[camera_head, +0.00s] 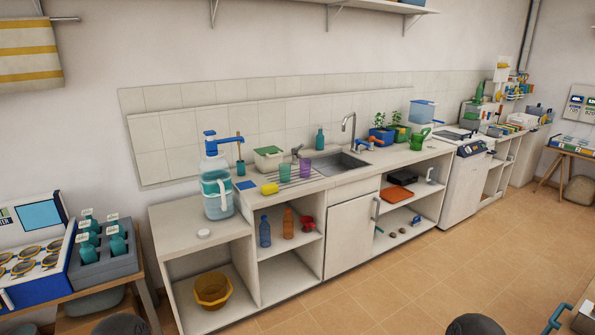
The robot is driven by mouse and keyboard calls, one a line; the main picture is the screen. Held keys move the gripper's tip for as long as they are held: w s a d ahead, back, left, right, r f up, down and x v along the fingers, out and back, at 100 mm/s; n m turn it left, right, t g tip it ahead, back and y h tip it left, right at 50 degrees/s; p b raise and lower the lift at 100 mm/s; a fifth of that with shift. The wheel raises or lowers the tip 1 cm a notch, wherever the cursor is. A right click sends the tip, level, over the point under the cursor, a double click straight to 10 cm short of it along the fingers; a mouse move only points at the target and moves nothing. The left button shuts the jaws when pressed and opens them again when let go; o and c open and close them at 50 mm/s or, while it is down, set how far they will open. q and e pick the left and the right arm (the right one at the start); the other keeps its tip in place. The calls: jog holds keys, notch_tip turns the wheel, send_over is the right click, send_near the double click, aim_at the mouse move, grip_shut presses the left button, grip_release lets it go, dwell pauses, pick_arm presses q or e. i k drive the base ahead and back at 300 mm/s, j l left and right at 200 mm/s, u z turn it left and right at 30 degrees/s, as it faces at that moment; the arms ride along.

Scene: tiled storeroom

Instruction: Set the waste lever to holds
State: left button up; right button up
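The sink (338,162) is set into the long counter, with an upright tap (348,128) behind it. A small grey lever-like fitting (297,152) stands at the back left of the sink. Orange and blue handles (368,143) sit at the sink's right. I cannot tell which of these is the waste lever, and no label or setting is readable at this size. Neither of my grippers shows in the head view. Only dark rounded shapes, possibly parts of my arms, show at the bottom edge.
Plants (382,133) and a green watering can (419,139) stand right. A bottle rack (101,255) is at left. The tiled floor (430,275) in front is mostly clear.

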aim_at(295, 150)
jog(key=i, duration=1.8)
jog(key=u, duration=0.5)
jog(key=i+l+u, duration=0.35)
jog(key=l+u, duration=0.2)
jog(key=i+l+u, duration=0.1)
jog(key=l+u, duration=0.15)
jog(key=i+l+u, duration=0.1)
jog(key=l+u, duration=0.15)
jog(key=l, duration=0.2)
jog(key=i+l, duration=0.1)
jog(key=l, duration=0.4)
jog(key=i+l, duration=0.15)
jog(key=l, duration=0.4)
jog(key=u, duration=0.05)
